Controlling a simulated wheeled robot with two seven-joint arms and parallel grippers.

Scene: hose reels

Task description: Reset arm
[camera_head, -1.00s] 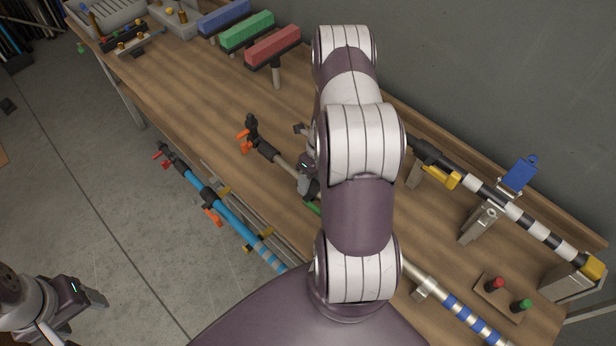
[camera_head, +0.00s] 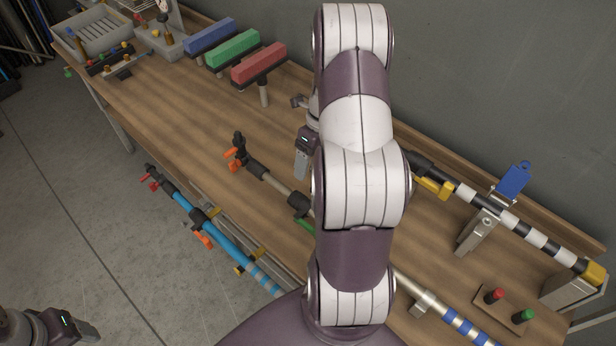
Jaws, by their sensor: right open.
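My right arm rises through the middle of the view and covers part of the table. My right gripper (camera_head: 301,168) shows at the left side of that arm, above the wooden table (camera_head: 190,120). It is open, and I see nothing held in it. Below it lies a pole with a black fitting and orange clips (camera_head: 270,180), apart from the gripper as far as I can see; my arm hides part of this pole. My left gripper (camera_head: 78,330) is at the bottom left corner over the grey floor, partly cut off. Its fingers are too unclear to read.
Blue, green and red blocks (camera_head: 258,64) stand on posts at the back. A blue pole (camera_head: 225,232) runs along the front edge. A black-and-white striped pole (camera_head: 505,213) rests on stands at right, near a red-and-green button box (camera_head: 506,305). Bare tabletop lies left of the gripper.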

